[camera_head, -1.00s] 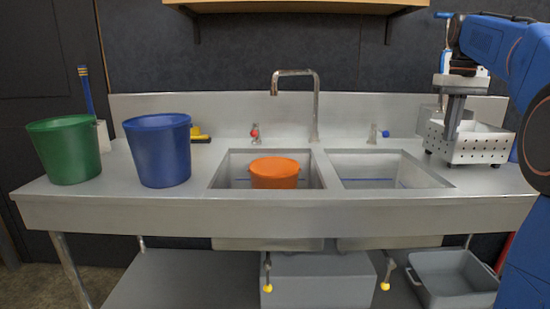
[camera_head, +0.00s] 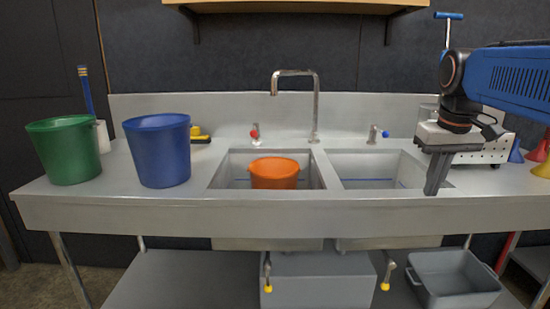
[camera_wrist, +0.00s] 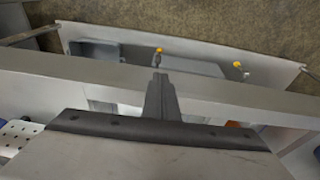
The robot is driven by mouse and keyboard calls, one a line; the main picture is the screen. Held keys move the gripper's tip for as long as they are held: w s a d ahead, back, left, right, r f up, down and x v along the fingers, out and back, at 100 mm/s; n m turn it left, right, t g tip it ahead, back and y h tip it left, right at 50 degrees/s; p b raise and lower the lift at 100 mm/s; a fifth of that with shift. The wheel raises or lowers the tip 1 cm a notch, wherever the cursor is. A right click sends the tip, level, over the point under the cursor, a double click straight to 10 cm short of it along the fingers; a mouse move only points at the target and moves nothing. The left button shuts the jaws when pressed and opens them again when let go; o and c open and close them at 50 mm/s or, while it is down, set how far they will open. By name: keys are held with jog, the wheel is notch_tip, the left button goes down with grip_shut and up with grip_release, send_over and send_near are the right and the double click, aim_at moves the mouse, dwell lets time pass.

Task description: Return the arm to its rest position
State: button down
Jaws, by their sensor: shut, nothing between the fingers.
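My gripper (camera_head: 437,175) is at the right of the head view, pointing down over the front right part of the steel sink counter (camera_head: 120,206). Its fingers are together with nothing between them. In the wrist view my gripper (camera_wrist: 161,82) points toward the counter's front edge, with the lower shelf and floor beyond. My blue arm reaches in from the right edge of the head view. It hides part of the white perforated basket (camera_head: 496,151) behind it.
An orange bucket (camera_head: 274,174) is in the left basin; the right basin (camera_head: 375,170) looks empty. Green (camera_head: 64,150) and blue (camera_head: 158,150) buckets stand at left. A faucet (camera_head: 316,105) rises at the back. Funnels (camera_head: 540,150) stand at far right. A grey tub (camera_head: 455,280) is below.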

jog(key=s+a+f+t, duration=0.1)
jog(key=s+a+f, duration=0.2)
jog(key=s+f, duration=0.6)
jog(key=s+a+f+t, duration=0.1)
jog(key=s+a+f, duration=0.3)
jog(key=s+f, duration=0.5)
notch_tip(320, 180, down, 3)
jog(key=shift+t, duration=0.3)
